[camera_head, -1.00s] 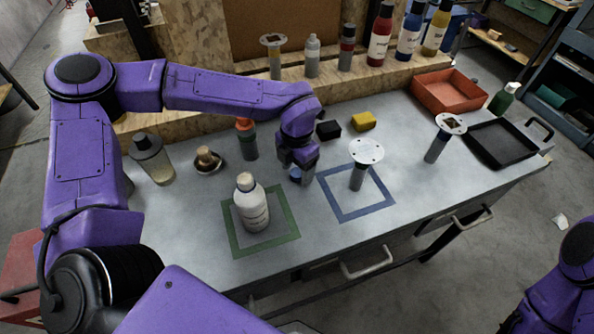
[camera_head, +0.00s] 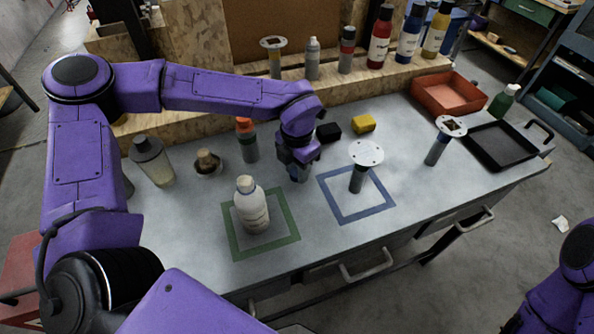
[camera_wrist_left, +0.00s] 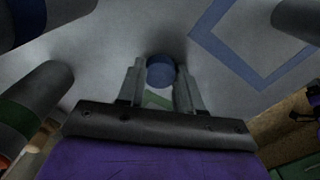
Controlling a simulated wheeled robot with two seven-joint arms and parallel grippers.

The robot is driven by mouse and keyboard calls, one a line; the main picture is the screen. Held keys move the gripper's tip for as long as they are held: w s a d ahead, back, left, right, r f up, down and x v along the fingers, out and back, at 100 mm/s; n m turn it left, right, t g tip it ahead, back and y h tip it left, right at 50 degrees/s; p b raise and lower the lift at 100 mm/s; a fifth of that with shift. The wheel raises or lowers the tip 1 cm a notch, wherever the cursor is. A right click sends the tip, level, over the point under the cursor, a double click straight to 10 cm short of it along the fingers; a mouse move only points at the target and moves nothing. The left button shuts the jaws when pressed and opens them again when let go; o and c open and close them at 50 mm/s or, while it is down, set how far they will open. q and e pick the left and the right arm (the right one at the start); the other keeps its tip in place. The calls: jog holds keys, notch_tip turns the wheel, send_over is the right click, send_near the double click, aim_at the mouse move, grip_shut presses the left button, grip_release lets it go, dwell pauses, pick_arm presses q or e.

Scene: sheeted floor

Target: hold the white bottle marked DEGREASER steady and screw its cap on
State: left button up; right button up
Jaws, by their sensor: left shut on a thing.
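The white bottle (camera_head: 252,212) stands upright inside the green taped square, with a pale top; its label is too small to read. My left gripper (camera_head: 299,177) is low over the bench, right of the bottle and apart from it, between the green and blue squares. In the left wrist view, its two fingers (camera_wrist_left: 160,82) are shut on a round blue cap (camera_wrist_left: 160,70). The cap is mostly hidden by the gripper in the head view. My right gripper is out of view; only part of that arm shows at lower right.
A blue taped square (camera_head: 348,218) holds a post with a white disc (camera_head: 366,153). An orange-topped bottle (camera_head: 248,143), a black block (camera_head: 328,132) and a yellow block (camera_head: 363,124) are behind the gripper. A red tray (camera_head: 448,108) and a black tray (camera_head: 502,158) stand at right.

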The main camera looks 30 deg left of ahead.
pick_arm(q)
jog(key=s+a+r+b, duration=0.1)
jog(key=s+a+r, duration=0.8)
jog(key=r, duration=0.3)
jog(key=shift+a, duration=0.9)
jog(key=shift+w, duration=0.1)
